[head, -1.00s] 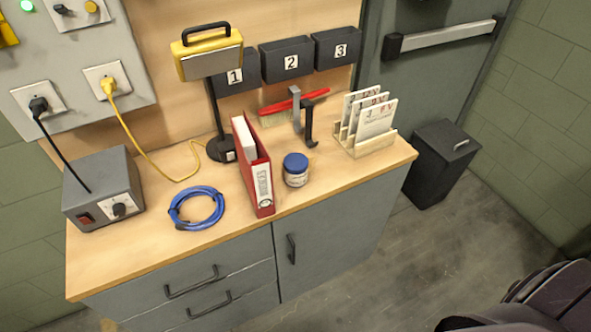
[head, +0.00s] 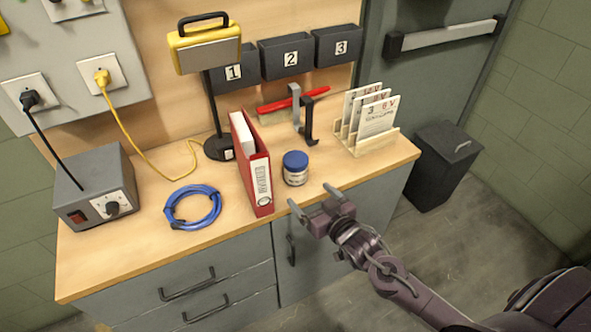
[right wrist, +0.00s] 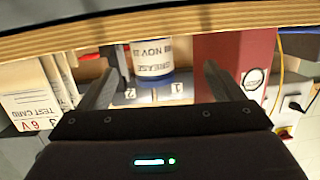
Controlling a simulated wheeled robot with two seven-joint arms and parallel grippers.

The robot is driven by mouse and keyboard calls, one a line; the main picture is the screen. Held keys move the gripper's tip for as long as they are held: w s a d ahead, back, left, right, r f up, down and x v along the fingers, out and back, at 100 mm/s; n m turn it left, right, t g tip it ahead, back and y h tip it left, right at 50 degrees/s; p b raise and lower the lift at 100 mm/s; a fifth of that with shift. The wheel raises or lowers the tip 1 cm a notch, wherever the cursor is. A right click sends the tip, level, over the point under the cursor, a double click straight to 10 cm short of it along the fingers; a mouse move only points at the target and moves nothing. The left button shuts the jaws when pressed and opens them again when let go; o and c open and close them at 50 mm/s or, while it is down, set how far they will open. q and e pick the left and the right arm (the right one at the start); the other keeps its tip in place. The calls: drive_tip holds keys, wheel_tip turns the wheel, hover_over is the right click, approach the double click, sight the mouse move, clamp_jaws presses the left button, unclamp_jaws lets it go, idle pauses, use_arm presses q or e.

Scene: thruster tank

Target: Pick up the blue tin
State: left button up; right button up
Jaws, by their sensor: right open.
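The blue tin (head: 295,168) is a small round jar with a blue lid and a white label, upright on the wooden worktop near its front edge. It stands just right of a red binder (head: 257,170). My right gripper (head: 310,195) is open and empty at the front edge of the worktop, in front of the tin and apart from it. In the right wrist view, which looks upside down, the tin (right wrist: 152,52) shows beyond and between the open fingers, its label reading "GREASE". My left gripper is not in view.
The worktop (head: 140,255) also bears a blue cable coil (head: 192,206), a grey power box (head: 97,188), a lamp (head: 208,48) and a card rack (head: 366,118). A black hook-like stand (head: 309,120) is behind the tin. Bare worktop lies right of the tin.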

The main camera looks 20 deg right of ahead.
sight(303, 171)
drive_tip(key=w, duration=0.1)
drive_tip(key=w+r+t+y, duration=0.1)
drive_tip(key=w+d+n+t, duration=0.1)
drive_tip(key=shift+w+r+y, duration=0.2)
drive_tip(key=shift+y, duration=0.1)
drive_tip(key=x, duration=0.1)
drive_tip(key=p+x, duration=0.1)
drive_tip(key=x, duration=0.1)
drive_tip(key=p+x, duration=0.1)
drive_tip(key=x, duration=0.1)
drive_tip(key=shift+d+r, duration=0.2)
drive_tip(key=shift+r, duration=0.1)
drive_tip(key=shift+w+a+f, duration=0.1)
drive_tip(key=shift+w, duration=0.25)
drive_tip(key=shift+s, duration=0.1)
drive_tip(key=c, duration=1.2)
